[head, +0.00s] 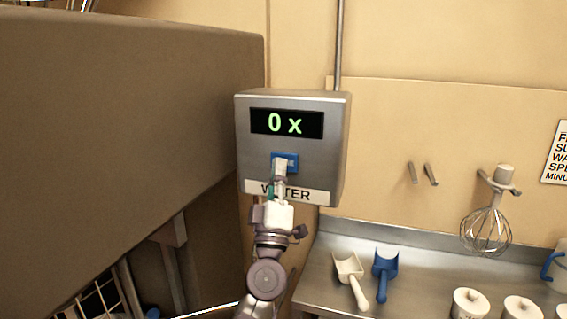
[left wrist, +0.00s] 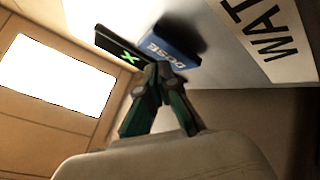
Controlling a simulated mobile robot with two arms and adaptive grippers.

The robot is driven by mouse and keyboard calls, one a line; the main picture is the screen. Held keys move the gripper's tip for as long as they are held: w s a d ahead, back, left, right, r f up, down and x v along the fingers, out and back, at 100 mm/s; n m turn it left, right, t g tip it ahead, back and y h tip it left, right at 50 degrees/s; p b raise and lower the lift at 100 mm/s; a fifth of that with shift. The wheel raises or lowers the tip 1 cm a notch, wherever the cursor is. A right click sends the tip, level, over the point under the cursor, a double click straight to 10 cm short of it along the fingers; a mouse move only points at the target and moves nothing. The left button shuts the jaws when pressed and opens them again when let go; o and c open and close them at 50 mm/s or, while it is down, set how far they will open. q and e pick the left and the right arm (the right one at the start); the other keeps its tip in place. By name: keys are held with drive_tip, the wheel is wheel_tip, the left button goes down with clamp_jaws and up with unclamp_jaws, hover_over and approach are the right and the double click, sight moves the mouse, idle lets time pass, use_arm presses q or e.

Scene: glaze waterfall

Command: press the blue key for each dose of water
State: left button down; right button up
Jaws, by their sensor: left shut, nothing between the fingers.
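A grey metal water box (head: 300,152) hangs on the wall in the head view, with a display (head: 287,122) that reads "0 x" in green. Below the display is the blue key (head: 291,157), and under it a white "WATER" label (head: 313,195), partly covered by my gripper. My left gripper (head: 280,162) is shut and empty, its fingertips in front of the key's lower part. In the left wrist view the blue key (left wrist: 172,47) reads "DOSE" and the fingertips (left wrist: 158,68) are at its edge. I cannot tell whether they touch it. My right gripper is not in view.
A large brown hood-like body (head: 130,130) fills the left. A steel counter (head: 420,270) at lower right holds a white scoop (head: 349,276), a blue scoop (head: 385,270) and white lidded jars (head: 470,304). A whisk (head: 486,228) hangs on the wall.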

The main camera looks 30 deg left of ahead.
use_arm(q)
drive_tip(key=shift+w+a, duration=0.1)
drive_tip(key=shift+w, duration=0.4)
idle(0.4)
drive_tip(key=shift+s, duration=0.1)
drive_tip(key=shift+s+d+p, duration=0.25)
drive_tip(key=shift+s+p, duration=0.15)
drive_tip(key=shift+s, duration=0.4)
drive_tip(key=s+p, duration=0.1)
drive_tip(key=s, duration=0.1)
drive_tip(key=s+d, duration=0.1)
drive_tip(key=s, duration=0.1)
drive_tip(key=shift+s+p, duration=0.4)
drive_tip(key=shift+d+f, duration=0.1)
drive_tip(key=shift+d, duration=0.05)
idle(2.5)
